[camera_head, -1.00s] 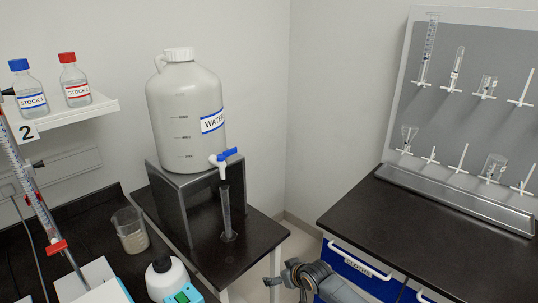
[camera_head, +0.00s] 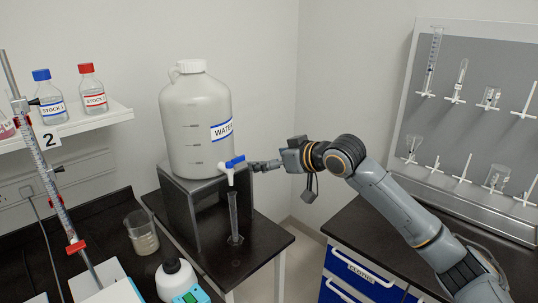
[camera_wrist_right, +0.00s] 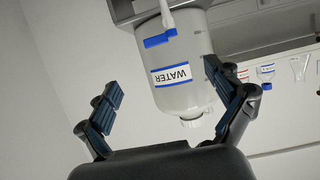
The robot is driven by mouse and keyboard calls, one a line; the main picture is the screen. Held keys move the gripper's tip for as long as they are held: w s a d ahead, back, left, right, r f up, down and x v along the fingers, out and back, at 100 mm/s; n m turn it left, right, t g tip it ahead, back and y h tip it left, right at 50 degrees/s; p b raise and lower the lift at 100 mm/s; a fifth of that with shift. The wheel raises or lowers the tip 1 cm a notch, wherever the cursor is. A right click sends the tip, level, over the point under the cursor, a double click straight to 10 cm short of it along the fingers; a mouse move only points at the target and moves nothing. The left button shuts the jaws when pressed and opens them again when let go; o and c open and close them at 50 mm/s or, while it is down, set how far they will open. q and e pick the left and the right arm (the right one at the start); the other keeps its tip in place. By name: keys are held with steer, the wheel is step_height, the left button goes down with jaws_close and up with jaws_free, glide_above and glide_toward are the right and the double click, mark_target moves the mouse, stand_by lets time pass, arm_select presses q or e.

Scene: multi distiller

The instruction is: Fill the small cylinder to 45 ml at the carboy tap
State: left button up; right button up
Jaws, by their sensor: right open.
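The white carboy (camera_head: 190,140) labelled WATER stands on a dark raised stand. Its white tap with a blue handle (camera_head: 234,161) points down at the front right. The small cylinder (camera_head: 233,212) stands upright on the black bench under the spout; its liquid level is too small to read. My right gripper (camera_head: 256,166) is open and empty, just right of the tap handle at about its height. In the right wrist view, the open fingers (camera_wrist_right: 162,75) face the carboy (camera_wrist_right: 185,98), which appears upside down, with the blue handle (camera_wrist_right: 160,38) ahead. My left gripper is out of view.
A shelf (camera_head: 85,124) holds two stock bottles. A pegboard (camera_head: 470,120) with glassware is at the right.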

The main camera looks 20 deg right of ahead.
mark_target(236, 158)
steer(key=shift+r+p+x, duration=0.15)
steer(key=shift+p+x, duration=0.85)
steer(key=shift+x, duration=2.4)
steer(key=shift+r+p+x, duration=0.15)
steer(key=shift+p+x, duration=0.8)
steer(key=shift+x, duration=2.4)
steer(key=shift+w, duration=0.1)
